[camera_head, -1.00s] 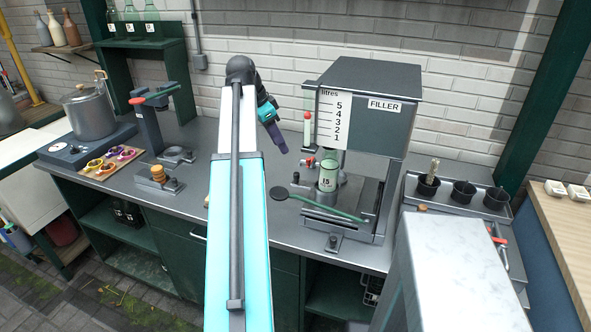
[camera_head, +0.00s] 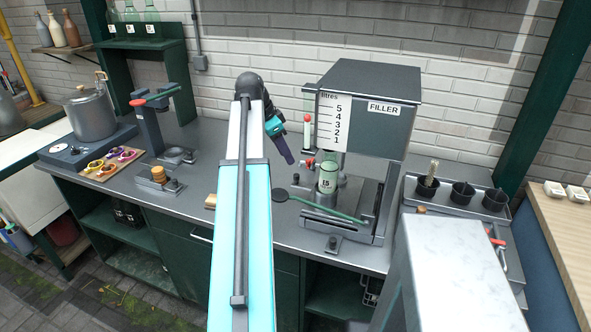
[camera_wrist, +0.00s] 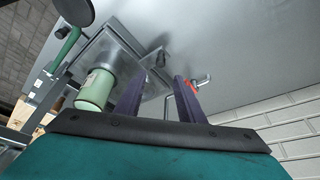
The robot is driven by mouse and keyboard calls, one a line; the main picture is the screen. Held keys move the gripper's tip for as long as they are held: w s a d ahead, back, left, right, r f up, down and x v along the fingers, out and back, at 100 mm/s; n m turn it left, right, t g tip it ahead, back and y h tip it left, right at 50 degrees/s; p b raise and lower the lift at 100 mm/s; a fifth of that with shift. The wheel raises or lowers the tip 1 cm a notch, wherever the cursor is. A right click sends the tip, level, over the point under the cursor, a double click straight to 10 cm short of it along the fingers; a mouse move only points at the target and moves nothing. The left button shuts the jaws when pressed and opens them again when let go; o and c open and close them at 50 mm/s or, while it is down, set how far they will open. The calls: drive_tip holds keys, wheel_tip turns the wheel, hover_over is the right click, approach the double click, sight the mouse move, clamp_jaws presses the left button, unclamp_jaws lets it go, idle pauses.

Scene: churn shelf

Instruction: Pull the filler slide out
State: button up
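The filler (camera_head: 368,112) is a grey box with a litre scale, standing on the metal bench. Under it a green bottle marked 15 (camera_head: 328,178) stands upright on the filler's low metal base (camera_head: 345,212). A small dark knob (camera_head: 332,243) sits at the front of that base. I cannot tell exactly which part is the slide. My gripper (camera_head: 289,158) is left of the filler, above the bench, pointing down. In the wrist view its two purple fingers (camera_wrist: 158,88) are apart with nothing between them. The bottle (camera_wrist: 95,90) shows beside them, apart from the fingers.
A green lever with a dark round end (camera_head: 280,194) crosses before the bottle. A red-handled tap (camera_head: 308,162) is close to my gripper. A wooden block (camera_head: 210,201) lies on the bench at left. Black cups (camera_head: 462,192) stand at right.

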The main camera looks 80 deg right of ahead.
sight(297, 175)
drive_tip(key=shift+p+x, duration=1)
drive_tip(key=shift+x, duration=3.7)
drive_tip(key=shift+c, duration=0.4)
clamp_jaws()
